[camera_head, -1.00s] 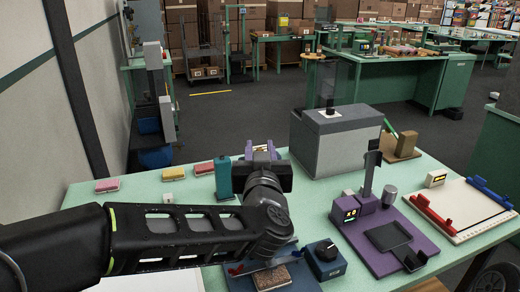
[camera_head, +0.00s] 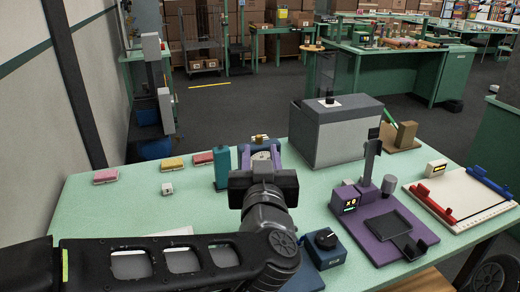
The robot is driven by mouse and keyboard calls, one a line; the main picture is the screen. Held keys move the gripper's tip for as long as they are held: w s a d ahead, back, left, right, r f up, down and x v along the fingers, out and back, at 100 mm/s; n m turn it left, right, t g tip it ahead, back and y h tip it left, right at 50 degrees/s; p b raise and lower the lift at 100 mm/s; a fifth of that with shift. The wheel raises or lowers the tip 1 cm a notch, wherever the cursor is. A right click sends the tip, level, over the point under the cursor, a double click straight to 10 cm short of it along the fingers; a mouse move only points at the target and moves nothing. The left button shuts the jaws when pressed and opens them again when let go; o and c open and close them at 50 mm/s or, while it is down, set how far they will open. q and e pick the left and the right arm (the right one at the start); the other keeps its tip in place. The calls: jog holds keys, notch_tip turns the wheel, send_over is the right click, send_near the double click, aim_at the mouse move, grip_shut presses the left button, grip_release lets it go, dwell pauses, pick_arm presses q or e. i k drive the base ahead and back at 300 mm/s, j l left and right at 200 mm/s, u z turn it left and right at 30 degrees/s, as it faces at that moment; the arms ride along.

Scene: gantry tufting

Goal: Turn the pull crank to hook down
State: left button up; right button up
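My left gripper (camera_head: 262,182) is black and reaches over the table from the left, with its back towards me. It stands in front of a purple part (camera_head: 276,154) with a round grey face and a small brass-coloured piece on top. The fingertips are hidden behind the gripper body, so I cannot tell whether they touch this part or are open. No crank or hook shows clearly. A purple stand (camera_head: 382,253) at right carries an upright post (camera_head: 370,163), a small display (camera_head: 349,200) and a dark tray (camera_head: 388,227). My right gripper is not in view.
A teal bottle-like object (camera_head: 221,168) is left of the gripper. A grey box (camera_head: 335,141) stands behind, and a blue knob box (camera_head: 322,248) is close to my forearm at right. Sponges (camera_head: 172,164) lie at the back left. A white board (camera_head: 462,199) lies at right.

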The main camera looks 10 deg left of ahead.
aim_at(326, 239)
jog(key=k+l, duration=0.2)
jog(key=k, duration=0.3)
jog(key=k+l, duration=0.2)
jog(key=k, duration=0.25)
